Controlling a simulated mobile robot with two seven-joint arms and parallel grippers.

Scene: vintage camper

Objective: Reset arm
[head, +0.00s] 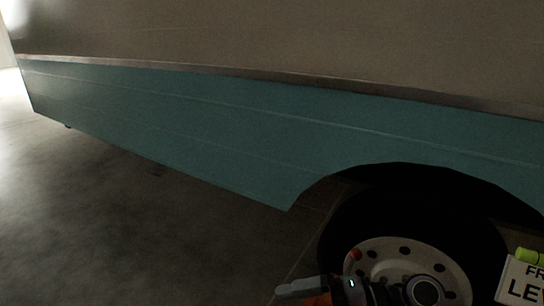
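A dark gripper (302,288) with a pale grey finger shows at the bottom edge, in front of the wheel. It points left and its arm seems to come from the lower right, so I take it as my right one. Something orange (318,299) shows just below the finger, mostly cut off by the picture edge. I cannot tell whether the gripper holds it, or whether the fingers are open or shut. My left gripper is not in view.
The camper's teal lower panel (180,120) crosses the view under a beige wall (300,40). Its wheel (349,218) stands close behind the gripper. A white sign (520,282) with a yellow-green cylinder (528,256) is at lower right. Concrete floor (120,220) at left is clear.

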